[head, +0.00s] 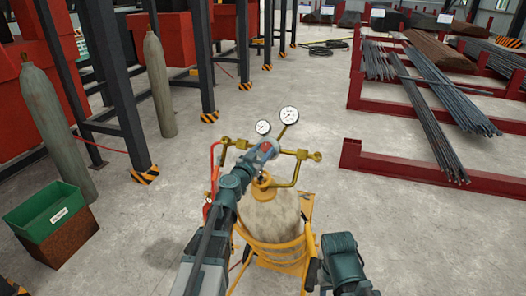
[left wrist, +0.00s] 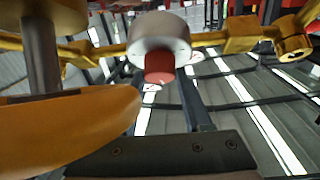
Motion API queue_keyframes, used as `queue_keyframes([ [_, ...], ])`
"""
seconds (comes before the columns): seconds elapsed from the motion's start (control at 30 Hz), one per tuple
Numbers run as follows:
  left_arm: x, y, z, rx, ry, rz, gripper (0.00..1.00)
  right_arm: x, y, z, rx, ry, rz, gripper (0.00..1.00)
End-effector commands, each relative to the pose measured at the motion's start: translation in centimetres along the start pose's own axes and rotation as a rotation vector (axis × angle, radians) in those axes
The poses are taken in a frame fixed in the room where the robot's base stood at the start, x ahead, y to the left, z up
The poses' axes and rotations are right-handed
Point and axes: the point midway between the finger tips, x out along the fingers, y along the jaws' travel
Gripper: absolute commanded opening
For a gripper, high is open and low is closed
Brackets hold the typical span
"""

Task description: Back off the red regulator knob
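The red knob (left wrist: 160,67) hangs below a pale round regulator body (left wrist: 160,35) in the left wrist view. A dark plate with screws (left wrist: 170,155), likely part of my left gripper, lies below the knob with a visible gap. In the head view, my left gripper (head: 265,152) is over the brass regulator on the gas cylinder (head: 272,215). My wrist covers the regulator's middle, and a small red patch there is too unclear to name. The fingers' opening cannot be made out. My right gripper is out of view; only part of that arm shows.
Two gauges (head: 289,115) stand above the regulator, with brass pipes to both sides. A yellow cart (head: 280,252) carries the cylinder. A rounded orange-yellow part (left wrist: 70,125) is close on the left in the wrist view. Red racks of steel bars (head: 420,170) are at right.

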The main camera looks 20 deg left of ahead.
Motion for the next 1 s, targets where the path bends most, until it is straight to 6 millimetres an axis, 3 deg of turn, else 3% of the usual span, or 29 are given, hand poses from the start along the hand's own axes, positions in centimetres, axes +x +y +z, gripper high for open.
queue_keyframes([
  [0.03,-0.01,0.02,0.0,0.0,0.0,0.001,0.34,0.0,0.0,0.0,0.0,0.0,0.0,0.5],
  [0.23,-0.01,0.04,0.0,0.0,0.0,0.001,0.0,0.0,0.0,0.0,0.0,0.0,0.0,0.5],
  [0.57,0.0,0.24,0.0,-0.037,0.003,-0.03,0.0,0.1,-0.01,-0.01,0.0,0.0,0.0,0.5],
  [1.0,0.16,0.88,-0.22,-0.306,0.02,-0.255,0.0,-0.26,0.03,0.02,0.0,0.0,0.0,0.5],
])
